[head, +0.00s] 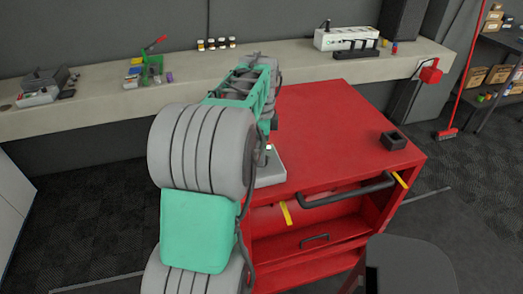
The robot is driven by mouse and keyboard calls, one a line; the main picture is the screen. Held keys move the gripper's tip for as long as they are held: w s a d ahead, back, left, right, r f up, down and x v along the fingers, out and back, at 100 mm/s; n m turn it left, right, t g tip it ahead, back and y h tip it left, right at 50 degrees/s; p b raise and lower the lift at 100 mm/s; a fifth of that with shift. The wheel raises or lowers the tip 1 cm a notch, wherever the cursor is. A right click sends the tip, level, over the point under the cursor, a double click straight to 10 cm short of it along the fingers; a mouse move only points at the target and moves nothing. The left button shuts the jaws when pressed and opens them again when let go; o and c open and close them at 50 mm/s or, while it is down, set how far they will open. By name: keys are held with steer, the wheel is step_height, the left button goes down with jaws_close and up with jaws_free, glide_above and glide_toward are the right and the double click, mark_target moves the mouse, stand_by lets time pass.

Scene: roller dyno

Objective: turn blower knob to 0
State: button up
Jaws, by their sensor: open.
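A light grey box (272,174) sits on the near left part of the red cart's top (330,125). It may be the blower control, but most of it is hidden behind my arm. No knob or scale can be made out on it. My arm rises from the bottom, bends over the cart and reaches down toward the box. The fingers of my gripper are hidden behind my own arm links, so I cannot see whether they touch anything.
A small black open holder (393,140) stands on the cart's right side. The cart has a black handle (348,190) and an open front. A long bench (110,95) with tools runs behind. A red broom (462,70) leans at the right. The cart top's middle is clear.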

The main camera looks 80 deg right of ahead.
step_height(320, 180, down, 2)
steer(key=shift+f, duration=0.1)
jaws_close()
stand_by(0.6)
